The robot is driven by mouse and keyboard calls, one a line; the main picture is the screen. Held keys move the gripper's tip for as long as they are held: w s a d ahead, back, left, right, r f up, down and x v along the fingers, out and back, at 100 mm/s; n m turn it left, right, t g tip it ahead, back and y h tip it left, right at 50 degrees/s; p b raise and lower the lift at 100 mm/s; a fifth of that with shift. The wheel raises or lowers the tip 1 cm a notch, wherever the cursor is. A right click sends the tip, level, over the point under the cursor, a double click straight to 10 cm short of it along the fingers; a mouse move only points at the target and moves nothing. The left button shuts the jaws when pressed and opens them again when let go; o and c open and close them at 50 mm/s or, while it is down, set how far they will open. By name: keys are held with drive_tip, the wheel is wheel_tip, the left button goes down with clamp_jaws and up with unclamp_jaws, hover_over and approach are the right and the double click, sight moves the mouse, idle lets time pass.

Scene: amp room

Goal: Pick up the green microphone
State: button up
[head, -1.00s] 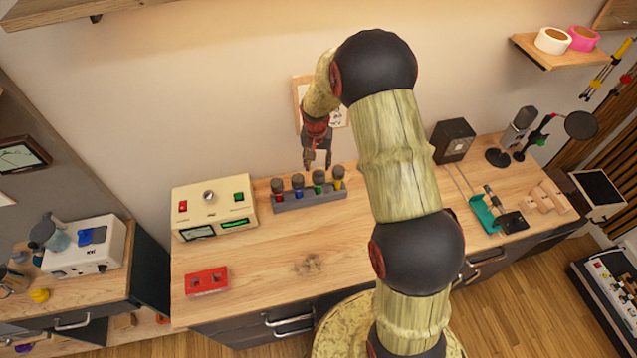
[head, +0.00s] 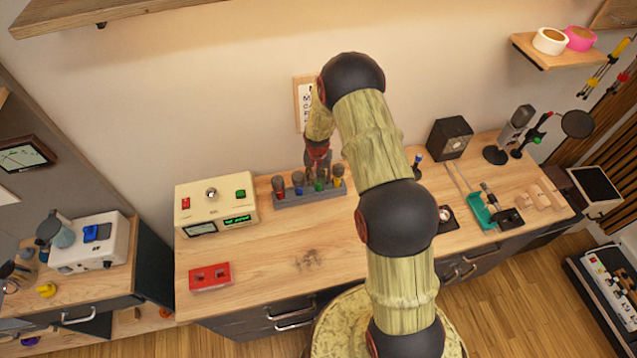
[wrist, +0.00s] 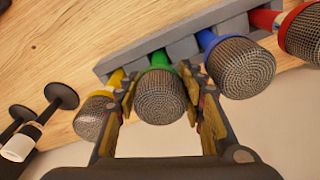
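The green microphone (head: 319,184) stands in a grey rack (head: 308,198) on the wooden workbench, with its mesh head up. In the wrist view its green band and mesh head (wrist: 161,92) lie between my two fingers. My gripper (head: 317,167) is over the rack from above. In the wrist view my gripper (wrist: 160,82) is open, one finger on each side of the green microphone. I cannot tell whether the fingers touch it. In the head view the gripper partly hides the microphone's top.
The yellow microphone (wrist: 100,110) is close beside the left finger, the blue one (wrist: 238,62) beside the right. A red microphone (wrist: 300,30) is at the rack's far end. A cream control box (head: 215,208) stands left of the rack. The bench front is mostly clear.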

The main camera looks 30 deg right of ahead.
drive_tip(key=shift+f, duration=0.2)
drive_tip(key=shift+c, duration=1.1)
drive_tip(key=c, duration=0.7)
clamp_jaws()
